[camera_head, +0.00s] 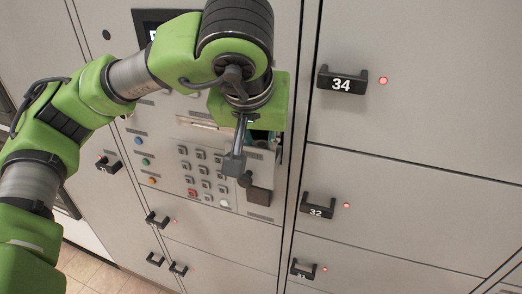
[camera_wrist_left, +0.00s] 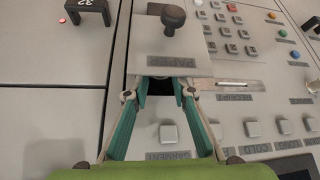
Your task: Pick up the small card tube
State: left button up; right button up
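My left gripper (camera_head: 257,142) is at the front of the keypad panel, partly hidden behind its own wrist. In the left wrist view, its two teal-padded fingers (camera_wrist_left: 161,92) stand apart with nothing seen between them. The fingertips are in front of a dark opening at the lower edge of a grey plate labelled PAPER (camera_wrist_left: 168,42). I cannot make out the small card tube in either view. Whether it is inside the dark opening cannot be told. My right gripper is in neither view.
A black knob (camera_head: 245,180) sticks out close to the left gripper. Keypad buttons (camera_head: 202,172) are left of it. Lockers with black handles surround the panel, including number 34 (camera_head: 342,82) and number 32 (camera_head: 317,205). A receipt slot (camera_wrist_left: 232,84) is beside the fingers.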

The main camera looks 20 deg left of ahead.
aim_at(260, 146)
pick_arm(q)
jog(key=shift+w+f+p, duration=0.2)
jog(key=shift+f+p, duration=0.05)
jog(key=shift+p, duration=0.05)
jog(key=p+x, duration=0.2)
jog(key=x, duration=0.1)
jog(key=shift+w+a+f, duration=0.15)
jog(key=shift+w+f, duration=0.05)
jog(key=shift+f, duration=0.05)
jog(key=shift+w+a+f, duration=0.1)
jog(key=shift+w+f, duration=0.15)
jog(key=shift+f, duration=0.2)
jog(key=c, duration=0.4)
